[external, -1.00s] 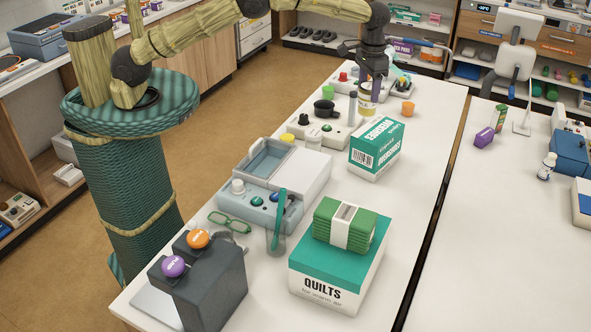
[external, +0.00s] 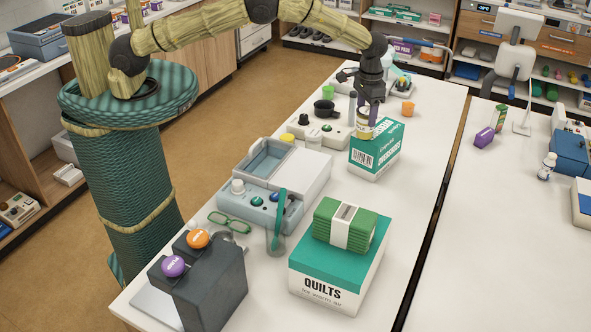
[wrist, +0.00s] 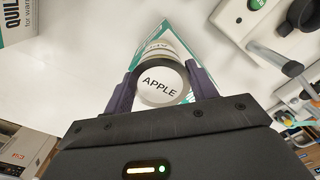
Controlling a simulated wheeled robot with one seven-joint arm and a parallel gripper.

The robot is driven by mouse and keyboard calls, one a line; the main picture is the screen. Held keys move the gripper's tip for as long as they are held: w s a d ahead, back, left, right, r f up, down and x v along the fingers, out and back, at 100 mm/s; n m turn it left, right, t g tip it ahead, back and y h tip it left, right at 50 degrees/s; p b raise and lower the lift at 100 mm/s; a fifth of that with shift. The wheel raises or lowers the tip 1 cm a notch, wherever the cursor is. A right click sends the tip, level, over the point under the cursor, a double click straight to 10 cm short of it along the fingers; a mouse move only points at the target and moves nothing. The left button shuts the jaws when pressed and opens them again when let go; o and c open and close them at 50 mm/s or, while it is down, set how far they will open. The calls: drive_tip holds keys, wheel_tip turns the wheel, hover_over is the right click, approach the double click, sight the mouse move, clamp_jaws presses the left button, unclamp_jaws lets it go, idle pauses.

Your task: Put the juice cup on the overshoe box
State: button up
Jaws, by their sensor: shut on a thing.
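The juice cup (external: 364,126) is a pale cup with a yellowish band. In the wrist view its white lid (wrist: 160,84) reads "APPLE". My gripper (external: 367,112) is shut on it from above, with one dark finger on each side, and holds it upright. The overshoe box (external: 378,158) is teal and white and stands on the table. The cup is over the left part of the box's top. I cannot tell whether its base touches the box. In the wrist view part of the box (wrist: 184,36) shows behind the cup, which hides the rest.
A quilts box (external: 318,288) with a green pack (external: 325,222) on it stands in front. A grey-blue device (external: 262,197) is at the left. A black mug (external: 323,108) and an orange cup (external: 408,109) are farther back. The table right of the overshoe box is clear.

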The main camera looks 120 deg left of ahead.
drive_tip(key=shift+f, duration=0.1)
drive_tip(key=o, duration=1.1)
wheel_tip(320, 180, up, 12)
drive_tip(key=b, duration=0.3)
drive_tip(key=shift+r, duration=0.2)
